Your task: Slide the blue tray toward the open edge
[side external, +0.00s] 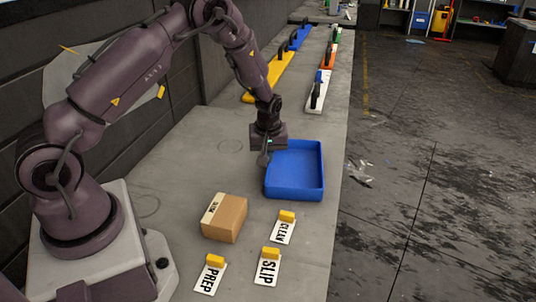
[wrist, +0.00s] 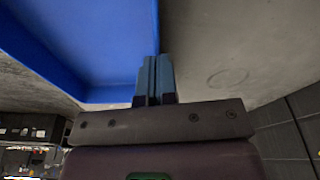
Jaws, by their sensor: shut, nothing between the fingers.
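The blue tray (side external: 312,189) lies flat and empty on the grey bench, near the bench's right edge in the side view. In the wrist view the tray (wrist: 75,45) fills the upper left, with its wall beside my fingers. My gripper (side external: 265,160) is shut and empty, pointing down at the tray's left wall. In the wrist view my gripper's fingertips (wrist: 153,60) are together at the tray's edge. I cannot tell whether they touch the wall.
A cardboard box (side external: 225,218) stands left of the tray's front. Label cards reading CLEAN (side external: 282,231), SLIP (side external: 267,270) and PREP (side external: 209,278) lie in front. The bench's right edge is open, with floor beyond.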

